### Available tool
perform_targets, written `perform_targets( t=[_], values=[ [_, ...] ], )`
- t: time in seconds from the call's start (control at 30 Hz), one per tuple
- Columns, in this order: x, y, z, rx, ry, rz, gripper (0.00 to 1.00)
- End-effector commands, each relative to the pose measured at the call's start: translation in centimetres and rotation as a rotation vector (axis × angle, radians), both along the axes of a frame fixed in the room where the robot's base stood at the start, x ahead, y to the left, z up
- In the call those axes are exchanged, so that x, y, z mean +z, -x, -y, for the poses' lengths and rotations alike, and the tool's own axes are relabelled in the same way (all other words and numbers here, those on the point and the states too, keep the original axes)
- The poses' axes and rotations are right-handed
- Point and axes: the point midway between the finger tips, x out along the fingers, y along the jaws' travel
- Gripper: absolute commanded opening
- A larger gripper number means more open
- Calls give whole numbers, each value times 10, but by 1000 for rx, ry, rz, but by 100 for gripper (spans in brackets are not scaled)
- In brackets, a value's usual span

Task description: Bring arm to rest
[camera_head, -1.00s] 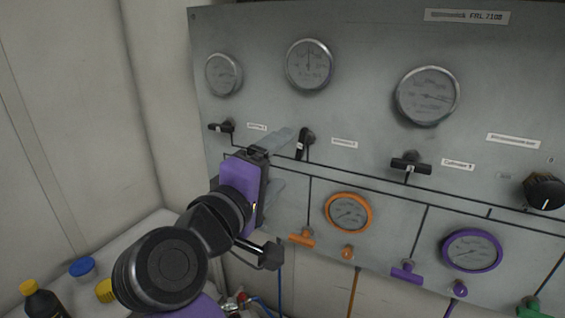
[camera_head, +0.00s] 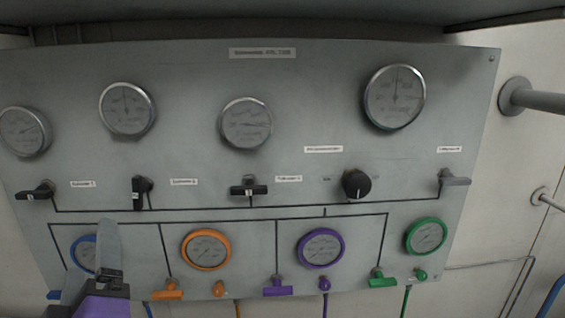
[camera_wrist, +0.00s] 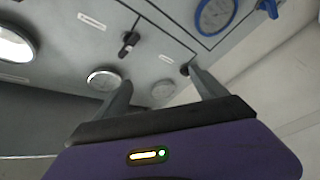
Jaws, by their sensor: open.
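My gripper (camera_head: 95,262) is at the lower left in the head view, in front of the panel near the blue-ringed gauge (camera_head: 84,252), which it partly covers. In the wrist view my gripper (camera_wrist: 160,85) shows two grey fingers spread apart with nothing between them. The grey air panel (camera_head: 300,80) fills most of the head view. I cannot tell how far the fingers are from the panel face, and most of the arm is out of view.
The panel carries several gauges, black handles such as the middle one (camera_head: 249,187), a round black knob (camera_head: 356,183), and coloured valves, including orange (camera_head: 167,290), purple (camera_head: 278,287) and green (camera_head: 382,278). A wall pipe (camera_head: 540,101) sticks out at the right.

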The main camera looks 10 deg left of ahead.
Motion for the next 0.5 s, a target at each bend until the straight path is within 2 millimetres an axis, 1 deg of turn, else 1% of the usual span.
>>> perform_targets(
  t=[0.03,0.07,0.1,0.17,0.2,0.27,0.3,0.37,0.4,0.47,0.5],
  values=[
    [-22,0,16,16,-32,-35,82],
    [-33,1,25,28,-56,-54,82],
    [-46,2,38,41,-90,-80,82],
    [-65,4,59,56,-139,-118,82],
    [-77,5,73,61,-170,-141,82],
    [-94,9,96,67,-218,-178,82],
    [-105,11,112,67,-251,-201,82],
    [-120,16,136,64,-297,-232,82],
    [-130,20,152,59,-327,-255,82],
    [-144,26,177,47,-370,-284,82],
    [-152,31,194,38,-399,-303,82]
  ],
)
